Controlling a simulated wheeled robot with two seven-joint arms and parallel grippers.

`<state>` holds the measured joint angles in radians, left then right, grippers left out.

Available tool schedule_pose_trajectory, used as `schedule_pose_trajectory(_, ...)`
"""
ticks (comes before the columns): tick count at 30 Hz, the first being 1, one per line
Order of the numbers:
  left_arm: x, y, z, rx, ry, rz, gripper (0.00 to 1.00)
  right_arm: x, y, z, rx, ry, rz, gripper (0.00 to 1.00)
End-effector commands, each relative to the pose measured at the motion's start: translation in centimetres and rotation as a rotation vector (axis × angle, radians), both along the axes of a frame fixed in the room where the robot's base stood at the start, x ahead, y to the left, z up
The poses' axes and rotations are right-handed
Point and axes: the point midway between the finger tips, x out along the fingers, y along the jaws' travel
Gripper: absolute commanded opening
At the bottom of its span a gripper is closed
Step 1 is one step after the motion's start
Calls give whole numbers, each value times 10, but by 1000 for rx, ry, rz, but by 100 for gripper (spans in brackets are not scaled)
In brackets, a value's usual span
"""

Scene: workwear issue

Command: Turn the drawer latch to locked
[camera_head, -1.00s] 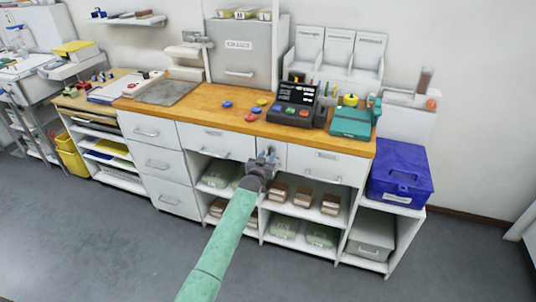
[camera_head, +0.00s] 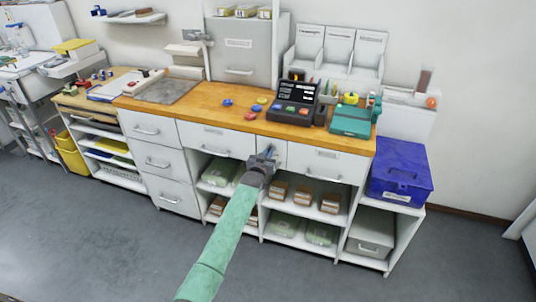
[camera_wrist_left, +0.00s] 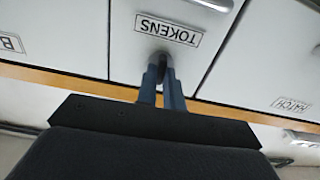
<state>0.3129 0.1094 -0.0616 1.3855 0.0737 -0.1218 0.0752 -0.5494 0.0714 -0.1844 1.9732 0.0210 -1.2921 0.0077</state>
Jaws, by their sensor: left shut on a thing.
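The drawer front labelled TOKENS (camera_wrist_left: 130,50) fills the middle of the left wrist view, upside down. In the head view it is the narrow white panel (camera_head: 279,158) under the wooden counter. The dark drawer latch (camera_wrist_left: 162,58) sits by the label, mostly hidden by the fingers. My left gripper (camera_head: 268,154) reaches it from the front, and its two blue-grey fingers (camera_wrist_left: 162,78) are shut on the latch. Which way the latch points cannot be told. My right gripper is not in view.
Drawers with bar handles flank the panel, left (camera_head: 215,138) and right (camera_head: 325,164). Open shelves below hold brown boxes (camera_head: 303,196) and green packs. The counter (camera_head: 200,101) carries a dark terminal (camera_head: 296,100) and a teal device (camera_head: 352,119). A blue crate (camera_head: 400,172) stands at right.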

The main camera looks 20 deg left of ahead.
Motion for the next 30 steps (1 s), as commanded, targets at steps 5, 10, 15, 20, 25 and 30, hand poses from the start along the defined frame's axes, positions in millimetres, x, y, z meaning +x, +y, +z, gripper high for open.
schedule_pose_trajectory(5,0,0,-1,-76,3,0,0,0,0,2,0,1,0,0)
schedule_pose_trajectory(10,0,1,-1,-201,7,0,0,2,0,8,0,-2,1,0)
schedule_pose_trajectory(15,0,1,-1,-361,12,1,0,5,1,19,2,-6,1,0)
schedule_pose_trajectory(20,0,1,-1,-513,17,0,0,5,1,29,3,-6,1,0)
schedule_pose_trajectory(25,0,2,-1,-674,22,1,0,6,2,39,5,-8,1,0)
schedule_pose_trajectory(30,0,2,-2,-836,28,0,0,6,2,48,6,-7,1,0)
